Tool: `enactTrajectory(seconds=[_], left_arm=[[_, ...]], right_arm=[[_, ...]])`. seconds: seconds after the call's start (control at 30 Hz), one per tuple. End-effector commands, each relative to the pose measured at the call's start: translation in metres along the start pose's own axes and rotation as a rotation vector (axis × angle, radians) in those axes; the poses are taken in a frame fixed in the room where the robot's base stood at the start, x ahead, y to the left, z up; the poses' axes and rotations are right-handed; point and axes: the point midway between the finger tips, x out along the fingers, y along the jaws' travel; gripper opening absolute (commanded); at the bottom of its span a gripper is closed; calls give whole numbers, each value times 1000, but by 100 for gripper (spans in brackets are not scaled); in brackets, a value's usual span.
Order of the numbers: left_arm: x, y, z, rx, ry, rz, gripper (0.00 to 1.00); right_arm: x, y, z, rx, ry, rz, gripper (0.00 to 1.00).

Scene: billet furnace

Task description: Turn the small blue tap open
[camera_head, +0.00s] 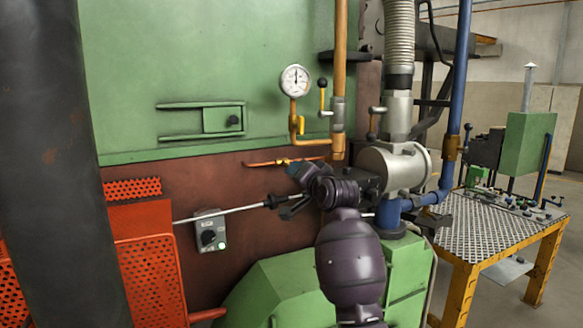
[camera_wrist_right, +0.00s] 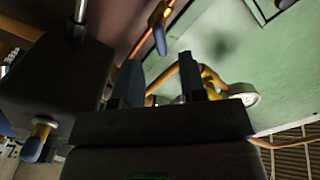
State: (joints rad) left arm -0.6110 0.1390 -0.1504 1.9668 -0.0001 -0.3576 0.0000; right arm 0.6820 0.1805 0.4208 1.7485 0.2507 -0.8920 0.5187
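The small blue tap (camera_wrist_right: 160,38) shows in the right wrist view as a short blue handle on a brass body, hanging from a thin copper pipe. In the head view its brass body (camera_head: 284,162) sits on the pipe against the red-brown wall; the blue handle cannot be made out there. My right gripper (camera_head: 286,190) is just below and in front of the pipe. In the wrist view its two dark fingers (camera_wrist_right: 160,72) stand apart with nothing held between them. The tap lies beyond the fingertips, and I see no contact. My left gripper is out of view.
A silver rod (camera_head: 225,212) with a dark end passes close to my right gripper. A grey switch box (camera_head: 210,231) is lower left. Thick pipes and a silver cylinder (camera_head: 396,168) crowd the right.

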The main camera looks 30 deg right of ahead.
Motion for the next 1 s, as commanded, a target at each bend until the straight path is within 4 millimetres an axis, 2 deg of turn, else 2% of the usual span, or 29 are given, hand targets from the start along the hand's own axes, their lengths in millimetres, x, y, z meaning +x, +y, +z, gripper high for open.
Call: enactTrajectory(seconds=[0.2,0.4,0.6,0.9,1.0], left_arm=[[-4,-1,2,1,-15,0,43],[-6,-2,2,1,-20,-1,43],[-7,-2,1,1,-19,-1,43],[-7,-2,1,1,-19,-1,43],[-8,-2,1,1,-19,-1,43]], right_arm=[[32,-1,-1,0,-2,1,38],[52,-1,0,0,0,0,38],[61,0,0,0,0,0,38],[62,0,0,-1,1,0,38],[62,0,0,-1,1,0,23]])
